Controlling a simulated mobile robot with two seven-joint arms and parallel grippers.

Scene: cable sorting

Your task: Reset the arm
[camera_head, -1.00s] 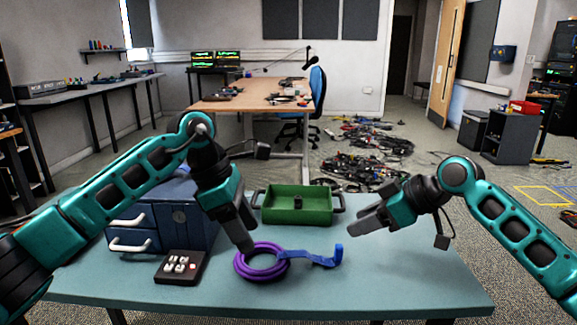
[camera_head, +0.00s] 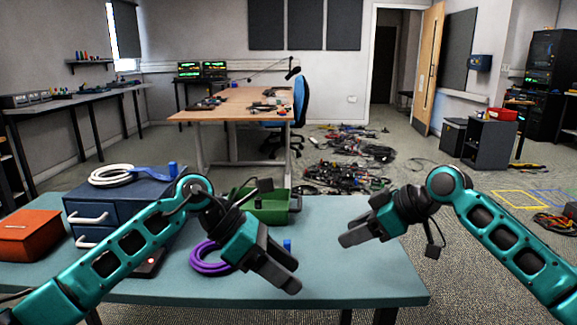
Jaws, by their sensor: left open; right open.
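My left gripper (camera_head: 288,274) is open and empty, to the right of the purple cable coil (camera_head: 206,262). It appears to be above the table, and its body hides part of the coil. The coil lies on the table (camera_head: 370,275). A small piece of blue strap (camera_head: 287,245) shows just behind my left gripper; the rest is hidden. My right gripper (camera_head: 348,233) is open and empty, near the table's back right edge and apart from any object.
The green tray (camera_head: 272,214) stands behind my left gripper, partly hidden. The blue drawer cabinet (camera_head: 115,202) carries a white cable coil (camera_head: 108,176) with a blue strap. A red-orange box (camera_head: 28,236) stands at the far left. The table's right part is clear.

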